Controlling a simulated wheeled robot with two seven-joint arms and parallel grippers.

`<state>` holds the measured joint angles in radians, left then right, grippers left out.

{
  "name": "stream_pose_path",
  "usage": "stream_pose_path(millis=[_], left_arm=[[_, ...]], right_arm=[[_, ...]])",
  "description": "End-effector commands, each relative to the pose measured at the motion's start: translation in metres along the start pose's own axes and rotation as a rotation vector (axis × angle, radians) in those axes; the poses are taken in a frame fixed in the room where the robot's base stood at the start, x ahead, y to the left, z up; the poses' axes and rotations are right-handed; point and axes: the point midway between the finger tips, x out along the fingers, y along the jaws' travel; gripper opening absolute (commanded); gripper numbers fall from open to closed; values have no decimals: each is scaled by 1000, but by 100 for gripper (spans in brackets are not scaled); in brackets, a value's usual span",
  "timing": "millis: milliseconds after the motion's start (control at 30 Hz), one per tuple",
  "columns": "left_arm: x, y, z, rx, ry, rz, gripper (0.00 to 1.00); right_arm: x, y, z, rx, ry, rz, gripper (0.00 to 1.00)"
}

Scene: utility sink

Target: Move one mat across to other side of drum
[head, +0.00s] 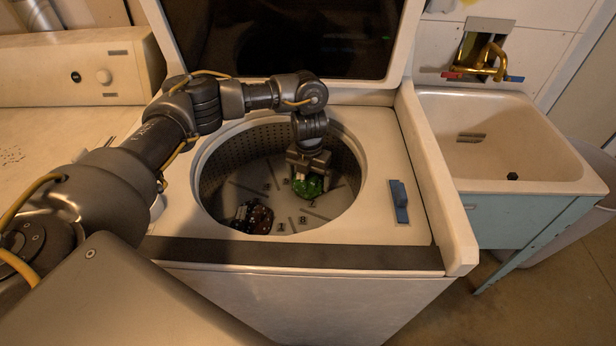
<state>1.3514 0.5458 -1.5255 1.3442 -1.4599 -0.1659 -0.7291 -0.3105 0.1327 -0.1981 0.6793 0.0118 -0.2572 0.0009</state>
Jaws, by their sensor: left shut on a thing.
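The drum (232,160) is the round, perforated tub of an open top-loading washer, with numbered sectors on its floor. My left gripper (309,176) reaches down inside the drum, toward its right side. It is shut on a green mat (309,188), which looks bunched up and is partly hidden by the fingers. I cannot tell whether the mat touches the drum floor. A second mat, dark with reddish and pale spots (253,217), lies at the front left of the drum floor. My right gripper is not in view.
The washer's lid (408,40) stands open behind the drum. A blue object (399,201) lies on the washer top to the right. A utility sink (500,140) with a brass faucet (484,62) stands at the right. The drum's rim surrounds my left arm.

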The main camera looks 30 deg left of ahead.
Motion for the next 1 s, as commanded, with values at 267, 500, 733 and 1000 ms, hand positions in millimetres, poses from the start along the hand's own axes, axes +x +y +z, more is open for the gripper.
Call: stream_pose_path(millis=[267, 500, 733, 1000], left_arm=[[2, 0, 0, 0, 0, 0, 100], [-11, 0, 1, 0, -4, 0, 100], [-57, 0, 2, 1, -6, 2, 100], [-105, 0, 1, 0, -3, 0, 100]], right_arm=[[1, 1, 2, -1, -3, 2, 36], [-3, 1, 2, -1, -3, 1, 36], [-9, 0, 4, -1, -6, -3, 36], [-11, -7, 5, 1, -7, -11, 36]])
